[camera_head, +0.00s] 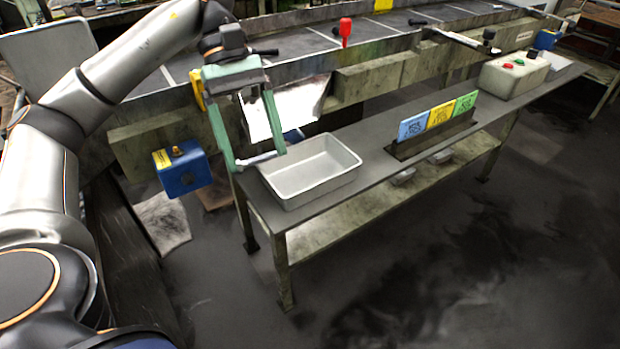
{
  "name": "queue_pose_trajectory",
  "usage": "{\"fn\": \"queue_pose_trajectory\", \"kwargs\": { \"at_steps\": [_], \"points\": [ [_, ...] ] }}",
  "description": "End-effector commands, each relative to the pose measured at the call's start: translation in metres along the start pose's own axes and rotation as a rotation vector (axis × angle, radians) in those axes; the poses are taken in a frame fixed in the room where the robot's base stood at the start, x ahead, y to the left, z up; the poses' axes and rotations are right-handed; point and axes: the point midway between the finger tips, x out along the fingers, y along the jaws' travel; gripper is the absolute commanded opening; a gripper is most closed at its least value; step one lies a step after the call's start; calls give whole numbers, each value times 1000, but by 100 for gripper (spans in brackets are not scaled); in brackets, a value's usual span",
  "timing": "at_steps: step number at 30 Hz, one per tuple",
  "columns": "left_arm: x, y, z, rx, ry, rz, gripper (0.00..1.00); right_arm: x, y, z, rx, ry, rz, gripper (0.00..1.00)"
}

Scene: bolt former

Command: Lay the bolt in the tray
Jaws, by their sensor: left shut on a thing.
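My left gripper (257,161) has green fingers that point down at the left end of the table. The fingers stand wide apart, with a small pale bar, seemingly the bolt (254,160), spanning between their tips. The bolt lies close to the back left corner of the tray in the picture; I cannot tell whether it touches the rim. The light grey tray (318,187) is rectangular, looks empty and sits on the left end of the table. My right gripper is not in view.
The long dark table (378,172) runs to the upper right. It bears a holder with blue, yellow and green cards (438,120) and a control box (513,74) with buttons. A blue box (182,172) is left of the table. Machine rails run behind.

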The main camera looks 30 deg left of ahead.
Motion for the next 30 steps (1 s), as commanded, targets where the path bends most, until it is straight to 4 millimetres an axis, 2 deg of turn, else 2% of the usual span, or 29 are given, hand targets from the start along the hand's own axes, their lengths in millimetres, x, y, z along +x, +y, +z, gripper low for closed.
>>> {"fn": "queue_pose_trajectory", "kwargs": {
  "at_steps": [6,11,15,21,27,30],
  "points": [
    [8,49,-21,0,-4,-2,17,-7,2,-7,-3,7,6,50],
    [16,82,-38,-1,-1,-2,17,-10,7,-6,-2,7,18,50],
    [38,103,-60,-2,-2,-4,17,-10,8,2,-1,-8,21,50],
    [52,119,-76,0,0,-1,17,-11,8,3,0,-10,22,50],
    [59,127,-83,0,0,-2,17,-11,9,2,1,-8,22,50],
    [72,125,-92,-2,0,-6,17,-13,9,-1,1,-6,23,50]
  ]
}}
